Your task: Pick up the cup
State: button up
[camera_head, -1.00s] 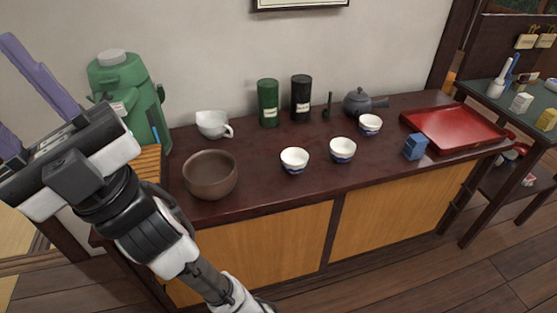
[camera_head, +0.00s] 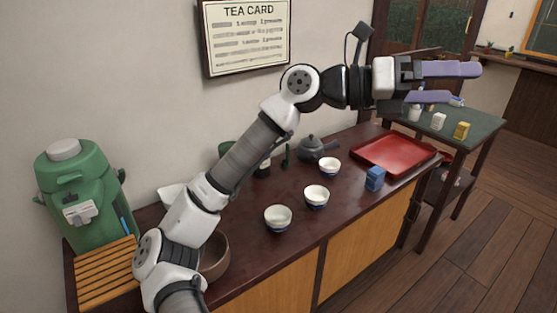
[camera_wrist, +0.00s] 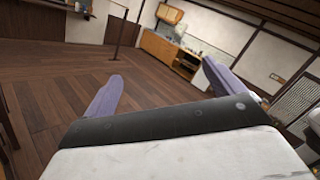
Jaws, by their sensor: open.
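Three small white cups with blue bases stand on the dark wooden counter (camera_head: 250,250): a front cup (camera_head: 278,218), a middle cup (camera_head: 316,196) and a rear cup (camera_head: 330,167) near the teapot. I cannot tell which one the task means. My gripper (camera_head: 472,83) is open and empty, raised high at the right, above and beyond the red tray and well away from the cups. In the wrist view my open fingers (camera_wrist: 160,85) point out over the room, with no cup between them.
A red tray (camera_head: 393,153), a blue block (camera_head: 375,179) and a dark teapot (camera_head: 318,147) are on the counter. My arm partly hides the brown bowl (camera_head: 216,256) and canisters. A green dispenser (camera_head: 85,195) stands left; a green-topped table (camera_head: 465,127) stands right.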

jog(key=w+d+f+n+t+y, duration=0.1)
jog(key=w+d+f+y, duration=0.25)
jog(key=f, duration=0.45)
jog(key=n+t+y+p, duration=0.3)
jog(key=n+y, duration=0.2)
jog(key=y, duration=1.1)
send_over(278, 215)
jog(key=s, duration=0.4)
jog(key=shift+h, duration=0.25)
jog(key=f, duration=3.1)
jog(key=shift+w+d, duration=0.1)
jog(key=shift+w, duration=0.15)
jog(key=shift+w+f+p, duration=0.2)
jog(key=shift+f+p, duration=0.9)
jog(key=shift+f, duration=1.95)
jog(key=shift+c, duration=0.4)
jog(key=c, duration=1)
